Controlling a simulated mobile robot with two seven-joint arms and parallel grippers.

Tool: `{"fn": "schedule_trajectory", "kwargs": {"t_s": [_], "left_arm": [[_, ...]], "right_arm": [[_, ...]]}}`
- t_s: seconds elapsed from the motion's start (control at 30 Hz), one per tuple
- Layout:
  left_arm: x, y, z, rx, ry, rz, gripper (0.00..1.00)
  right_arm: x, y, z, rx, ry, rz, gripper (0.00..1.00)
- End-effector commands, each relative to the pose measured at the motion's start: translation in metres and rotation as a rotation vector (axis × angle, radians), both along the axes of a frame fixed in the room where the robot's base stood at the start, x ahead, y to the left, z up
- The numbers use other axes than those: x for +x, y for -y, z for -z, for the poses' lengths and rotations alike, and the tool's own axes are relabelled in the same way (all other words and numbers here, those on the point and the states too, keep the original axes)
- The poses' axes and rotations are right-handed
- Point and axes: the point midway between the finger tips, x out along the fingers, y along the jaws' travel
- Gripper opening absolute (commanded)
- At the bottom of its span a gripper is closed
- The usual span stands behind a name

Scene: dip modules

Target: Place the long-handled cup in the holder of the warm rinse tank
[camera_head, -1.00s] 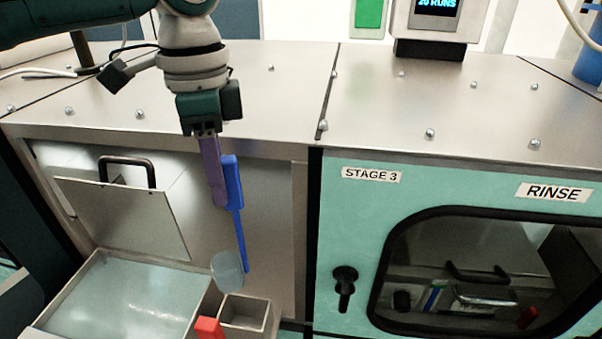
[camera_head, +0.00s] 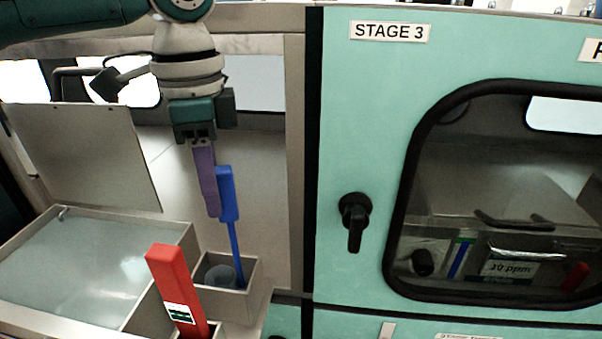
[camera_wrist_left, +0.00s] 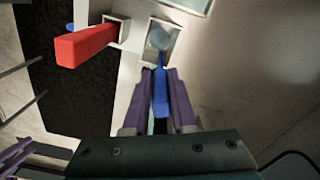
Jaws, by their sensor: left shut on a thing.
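The long-handled cup has a blue handle (camera_head: 228,200) and a clear, greyish bowl (camera_head: 219,276). My left gripper (camera_head: 218,208), with purple fingers, is shut on the upper handle. The handle also shows between the fingers in the left wrist view (camera_wrist_left: 160,92). The bowl is down inside a small square metal holder (camera_head: 246,302) at the right of the water-filled rinse tank (camera_head: 188,236). The holder's front wall hides its lower part, so I cannot tell whether it touches the bottom. Purple finger parts, apparently my right gripper (camera_wrist_left: 15,155), show at the wrist view's lower left edge.
A red-handled tool (camera_head: 172,285) stands tilted in a neighbouring holder, close in front of the cup. A raised metal lid (camera_head: 85,155) is behind the tank. A teal STAGE 3 cabinet (camera_head: 350,120) with a black latch (camera_head: 355,222) stands to the right.

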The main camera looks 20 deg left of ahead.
Motion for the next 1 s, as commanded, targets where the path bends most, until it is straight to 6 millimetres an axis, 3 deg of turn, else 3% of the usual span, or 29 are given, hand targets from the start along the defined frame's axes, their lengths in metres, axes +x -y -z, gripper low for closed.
{"fn": "schedule_trajectory", "kwargs": {"t_s": [0.03, 0.1, 0.5, 0.53, 0.7, 0.8, 1.0], "left_arm": [[0.0004, -0.0002, 0.0155, 0.000, 0.001, 0.000, 0.00], [0.0004, -0.0002, 0.0207, 0.000, 0.002, 0.000, 0.00], [0.0000, -0.0001, 0.0209, 0.000, 0.000, -0.001, 0.00], [-0.0001, -0.0001, 0.0215, 0.000, 0.000, -0.001, 0.26], [-0.0001, -0.0003, 0.0211, 0.001, -0.001, 0.000, 0.45], [-0.0001, -0.0003, 0.0211, 0.001, -0.001, 0.000, 0.55], [-0.0001, -0.0003, 0.0210, 0.001, -0.001, 0.000, 0.55]], "right_arm": [[0.0001, 0.0003, 0.0169, -0.001, 0.000, -0.001, 0.50], [0.0001, 0.0005, 0.0230, -0.001, 0.000, -0.001, 0.50], [0.0002, 0.0006, 0.0201, -0.002, 0.000, -0.001, 0.50], [0.0003, 0.0006, 0.0201, -0.002, 0.000, -0.001, 0.50], [0.0004, 0.0006, 0.0199, -0.002, 0.001, 0.000, 0.50], [0.0005, 0.0006, 0.0199, -0.002, 0.001, 0.000, 0.50], [0.0005, 0.0005, 0.0198, -0.002, 0.001, 0.000, 0.50]]}}
